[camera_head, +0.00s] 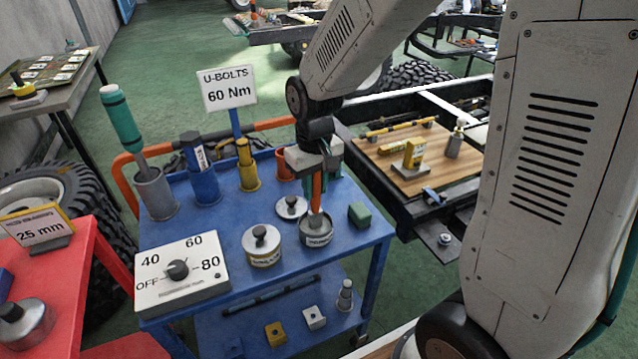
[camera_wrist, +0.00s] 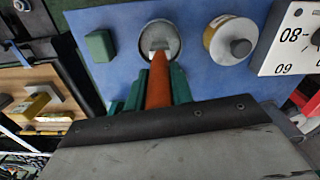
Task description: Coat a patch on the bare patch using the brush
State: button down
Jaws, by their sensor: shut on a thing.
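My gripper (camera_head: 314,168) is shut on the orange handle of the brush (camera_head: 316,192), above the blue cart. The brush points down, and its lower end is at the mouth of an open grey pot (camera_head: 317,236). In the wrist view the orange brush (camera_wrist: 158,82) sits between my green fingers (camera_wrist: 158,92). Its pale tip lies over or inside the round opening of the pot (camera_wrist: 176,36); the depth is unclear. A lid with a black knob (camera_head: 291,208) lies just behind the pot. I cannot make out the bare patch in either view.
A closed pot (camera_head: 262,250) stands left of the open one, a green block (camera_head: 359,215) to its right. A dial box (camera_head: 182,275) is at the cart's front left. Holders with tools line the back. A black chassis frame with a wooden board (camera_head: 405,172) is to the right.

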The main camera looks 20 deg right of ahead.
jog(key=shift+r, duration=3.45)
